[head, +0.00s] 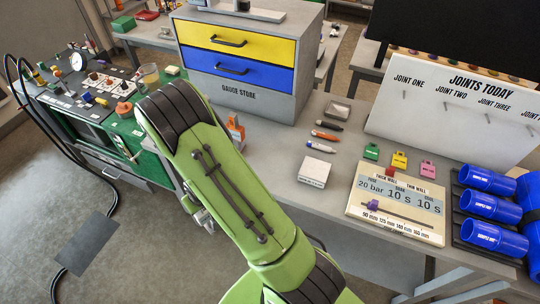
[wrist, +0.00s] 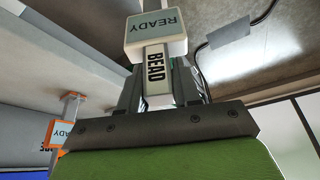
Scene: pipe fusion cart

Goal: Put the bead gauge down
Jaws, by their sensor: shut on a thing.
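The bead gauge (wrist: 157,75) is a pale handle lettered BEAD with a wider block on its end lettered READY. It shows in the wrist view, between the two dark fingers of my gripper (wrist: 160,88). My gripper is shut on its handle and holds it clear of any surface I can see. In the head view my green arm hides the gauge and most of the gripper.
An orange piece (head: 235,131) stands on the bench beside my arm; an orange-framed READY label (wrist: 66,131) shows in the wrist view. The gauge store (head: 240,92) has a yellow and a blue drawer. Pens, a white block (head: 315,171) and a settings board (head: 396,207) occupy the bench.

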